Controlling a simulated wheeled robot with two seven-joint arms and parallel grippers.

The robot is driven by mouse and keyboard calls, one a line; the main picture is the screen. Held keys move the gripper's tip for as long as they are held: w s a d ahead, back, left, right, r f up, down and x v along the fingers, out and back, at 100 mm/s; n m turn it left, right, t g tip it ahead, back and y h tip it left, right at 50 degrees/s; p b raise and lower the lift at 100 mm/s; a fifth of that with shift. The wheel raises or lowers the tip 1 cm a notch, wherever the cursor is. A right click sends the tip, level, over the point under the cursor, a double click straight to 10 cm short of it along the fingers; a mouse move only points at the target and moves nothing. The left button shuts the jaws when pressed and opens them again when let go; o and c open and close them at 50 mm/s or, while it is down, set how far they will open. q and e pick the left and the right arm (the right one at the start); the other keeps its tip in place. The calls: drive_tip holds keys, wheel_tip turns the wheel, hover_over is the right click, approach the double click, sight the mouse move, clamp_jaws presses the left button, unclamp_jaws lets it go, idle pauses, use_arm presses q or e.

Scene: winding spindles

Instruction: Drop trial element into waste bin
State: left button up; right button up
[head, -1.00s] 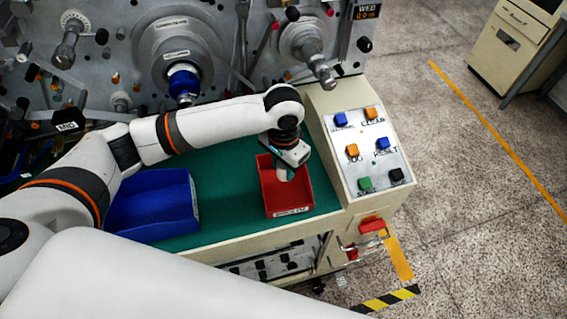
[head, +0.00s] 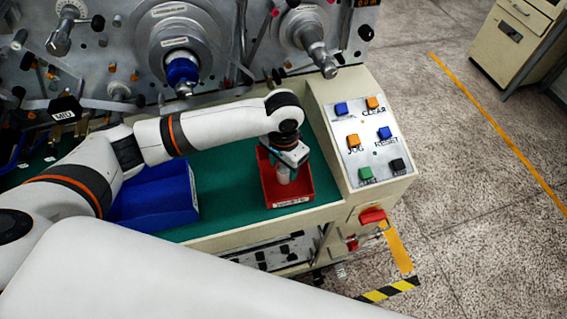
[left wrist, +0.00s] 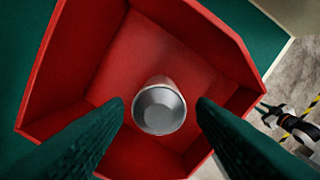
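The red bin (head: 306,188) stands on the green work surface beside the button panel. My left gripper (head: 289,160) points down over it. In the left wrist view my left gripper (left wrist: 160,108) has its two dark green fingers apart. A silver-grey cylinder (left wrist: 159,112), the trial element, shows between the fingers with a gap on both sides, its end facing the camera. It is within the outline of the red bin (left wrist: 60,75). In the head view the cylinder (head: 284,174) is below the gripper; I cannot tell whether it rests on the bin floor. My right gripper is not in view.
A blue bin (head: 155,208) stands left of the red bin. The button panel (head: 370,145) is close on the right. The machine face with spindles (head: 180,68) rises behind. Green surface (head: 225,190) is clear between the two bins.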

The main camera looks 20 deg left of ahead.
use_arm(q)
drive_tip(key=shift+o, duration=0.5)
wheel_tip(320, 180, up, 7)
drive_tip(key=p, duration=0.8)
drive_tip(key=shift+r, duration=2.5)
